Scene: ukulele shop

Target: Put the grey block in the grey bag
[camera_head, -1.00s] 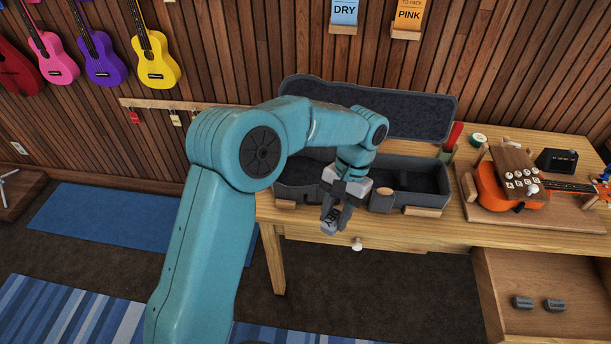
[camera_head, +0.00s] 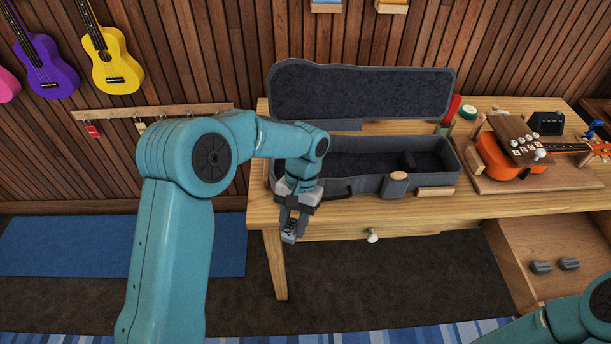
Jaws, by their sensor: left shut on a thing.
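The grey bag (camera_head: 360,92) is an open instrument case on the wooden table, its lid raised against the wall and its dark padded inside facing up. My left gripper (camera_head: 291,228) is shut on a grey block (camera_head: 289,236) with dark lettering on it. The gripper points down and holds the block in front of the bag's left end, at the table's front edge and outside the bag. My left arm hides part of the bag's left end. Part of my right arm shows at the bottom right; its gripper is out of the picture.
Two small dark grey blocks (camera_head: 541,267) lie in the open drawer (camera_head: 515,240) at the right. An orange ukulele (camera_head: 505,163) rests on a wooden board to the right of the bag. Ukuleles hang on the slatted wall at the left.

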